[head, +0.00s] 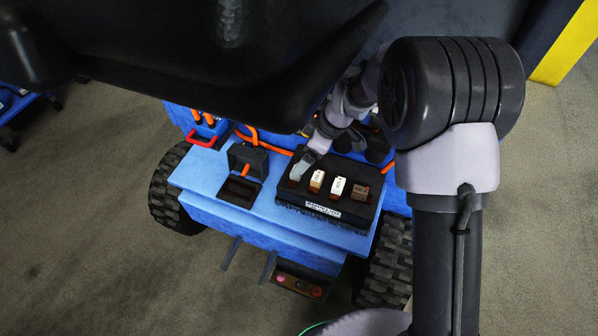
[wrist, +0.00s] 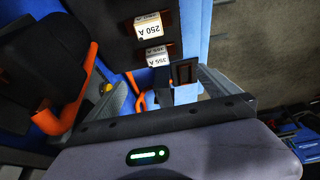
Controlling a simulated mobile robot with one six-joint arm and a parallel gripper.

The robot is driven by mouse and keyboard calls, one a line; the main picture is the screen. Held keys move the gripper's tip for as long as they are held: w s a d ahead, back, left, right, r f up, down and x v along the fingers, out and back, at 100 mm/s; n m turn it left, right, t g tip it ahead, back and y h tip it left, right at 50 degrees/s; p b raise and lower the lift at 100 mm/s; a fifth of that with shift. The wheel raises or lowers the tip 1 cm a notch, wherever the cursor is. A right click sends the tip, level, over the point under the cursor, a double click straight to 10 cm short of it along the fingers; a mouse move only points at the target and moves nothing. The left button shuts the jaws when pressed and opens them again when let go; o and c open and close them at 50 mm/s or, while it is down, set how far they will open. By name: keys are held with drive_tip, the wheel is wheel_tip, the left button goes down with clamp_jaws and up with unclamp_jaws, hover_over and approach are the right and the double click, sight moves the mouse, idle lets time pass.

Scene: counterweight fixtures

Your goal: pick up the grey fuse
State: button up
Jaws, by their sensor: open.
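A black fuse block (head: 325,209) stands on the blue deck of a cart. My gripper (head: 298,173) is low over the left end of this row. A pale grey shape there is a finger or the grey fuse; I cannot tell which. In the wrist view my open gripper (wrist: 172,92) shows no clear fuse between its fingers.
Left of the block, a black upright box (head: 248,157) with an orange lever stands behind a dark open bin (head: 240,191). Orange cables (head: 270,147) run behind. A red handle (head: 202,141) is at the far left. Blue deck (head: 205,175) is bare beside the bin.

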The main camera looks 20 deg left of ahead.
drive_tip(key=x, duration=0.3)
drive_tip(key=b+x, duration=0.1)
drive_tip(key=x, duration=0.2)
drive_tip(key=d+b+x, duration=0.1)
drive_tip(key=x, duration=0.2)
drive_tip(key=shift+f, duration=0.55)
drive_tip(key=shift+w+a+f, duration=0.15)
drive_tip(key=shift+a+f, duration=0.1)
drive_tip(key=shift+f, duration=0.1)
drive_tip(key=c, duration=1.1)
drive_tip(key=shift+c, duration=0.2)
drive_tip(key=shift+r, duration=0.15)
